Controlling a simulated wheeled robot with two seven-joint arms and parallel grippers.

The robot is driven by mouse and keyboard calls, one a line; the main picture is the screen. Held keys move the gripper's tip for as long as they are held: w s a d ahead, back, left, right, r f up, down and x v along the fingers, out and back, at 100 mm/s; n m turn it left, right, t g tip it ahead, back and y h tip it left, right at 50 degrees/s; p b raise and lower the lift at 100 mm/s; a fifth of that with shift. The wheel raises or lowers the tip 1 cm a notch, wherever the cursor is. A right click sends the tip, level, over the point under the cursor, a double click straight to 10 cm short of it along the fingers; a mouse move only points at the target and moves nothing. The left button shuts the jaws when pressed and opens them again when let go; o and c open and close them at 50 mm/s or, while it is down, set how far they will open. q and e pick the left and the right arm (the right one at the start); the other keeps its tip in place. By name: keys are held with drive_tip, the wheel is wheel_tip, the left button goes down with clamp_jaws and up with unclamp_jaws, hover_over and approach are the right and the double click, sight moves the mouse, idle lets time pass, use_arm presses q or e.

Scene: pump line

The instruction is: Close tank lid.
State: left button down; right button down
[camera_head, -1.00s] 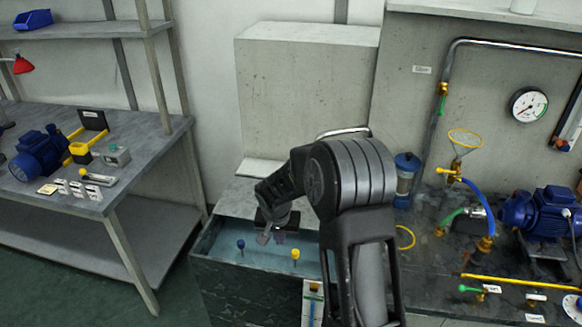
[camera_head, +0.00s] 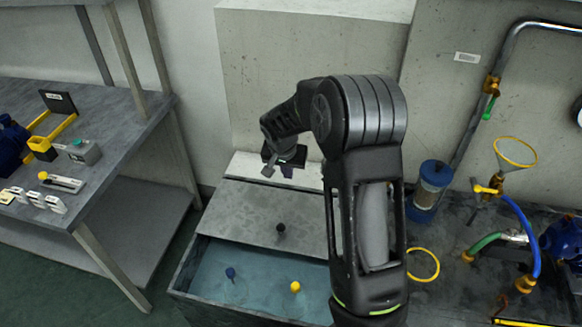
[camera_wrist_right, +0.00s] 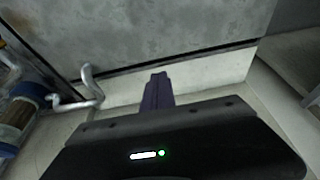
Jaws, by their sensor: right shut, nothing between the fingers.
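The tank (camera_head: 185,283) stands at the lower middle of the head view, with blue-green water (camera_head: 255,262) showing in its open front part. The grey tank lid (camera_head: 245,213), a flat slab with a dark knob (camera_head: 281,228), covers the back part. My right gripper (camera_head: 278,170) is shut and empty, over the pale strip behind the lid. Its closed fingers (camera_wrist_right: 157,88) show in the right wrist view, near a pale ledge and a grey surface. My right arm hides the right end of the lid and tank. My left gripper is not in view.
A concrete block (camera_head: 310,70) rises behind the tank. A blue-capped cylinder (camera_head: 432,185), yellow ring (camera_head: 423,265) and pipes stand right. A workbench (camera_head: 110,185) stands left.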

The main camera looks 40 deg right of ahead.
sight(291, 187)
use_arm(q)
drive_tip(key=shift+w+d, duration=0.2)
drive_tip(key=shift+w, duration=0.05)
use_arm(e)
drive_tip(key=shift+w+d+r, duration=0.15)
drive_tip(key=shift+w+d, duration=0.1)
drive_tip(key=shift+w, duration=0.05)
